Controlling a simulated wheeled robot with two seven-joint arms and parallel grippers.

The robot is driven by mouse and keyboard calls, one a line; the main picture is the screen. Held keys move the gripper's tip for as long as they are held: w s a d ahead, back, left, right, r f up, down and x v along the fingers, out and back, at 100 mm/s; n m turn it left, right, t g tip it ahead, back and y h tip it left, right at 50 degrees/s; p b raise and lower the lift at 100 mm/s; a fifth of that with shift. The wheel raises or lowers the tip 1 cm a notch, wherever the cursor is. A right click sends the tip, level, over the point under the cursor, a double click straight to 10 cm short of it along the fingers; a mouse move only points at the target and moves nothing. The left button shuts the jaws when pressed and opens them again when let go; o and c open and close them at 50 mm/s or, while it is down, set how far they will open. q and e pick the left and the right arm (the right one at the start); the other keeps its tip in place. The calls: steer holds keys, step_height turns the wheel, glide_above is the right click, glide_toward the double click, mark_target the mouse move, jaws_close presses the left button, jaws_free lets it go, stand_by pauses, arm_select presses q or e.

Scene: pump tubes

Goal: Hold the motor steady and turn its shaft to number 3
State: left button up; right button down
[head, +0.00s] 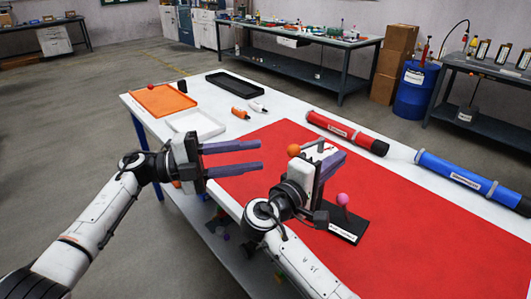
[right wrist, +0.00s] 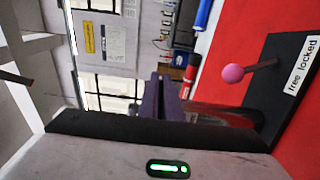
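A black base plate (head: 345,229) with a white label lies on the red mat. It bears a lever with a pink ball knob (head: 342,199); the right wrist view also shows the pink knob (right wrist: 233,73) beside the label "free locked" (right wrist: 303,66). An orange ball (head: 293,150) shows just behind my right gripper (head: 335,162). That gripper is above the mat by the plate, its purple fingers close together, with nothing visible between them. The motor body and its numbers are mostly hidden by my right gripper. My left gripper (head: 261,155) is open and empty, left of it.
A red tube (head: 345,132) and a blue tube (head: 468,179) lie along the far right of the table. The mat's front right is clear.

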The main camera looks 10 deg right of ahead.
arm_select(q)
steer(key=shift+a, duration=0.25)
steer(key=m+t+y, duration=0.6)
steer(key=m+y, duration=0.1)
steer(key=m, duration=0.4)
glide_toward(289, 151)
steer(key=shift+t, duration=0.3)
steer(key=x, duration=0.9)
steer(key=shift+d+f, duration=0.15)
steer(key=shift+d, duration=0.15)
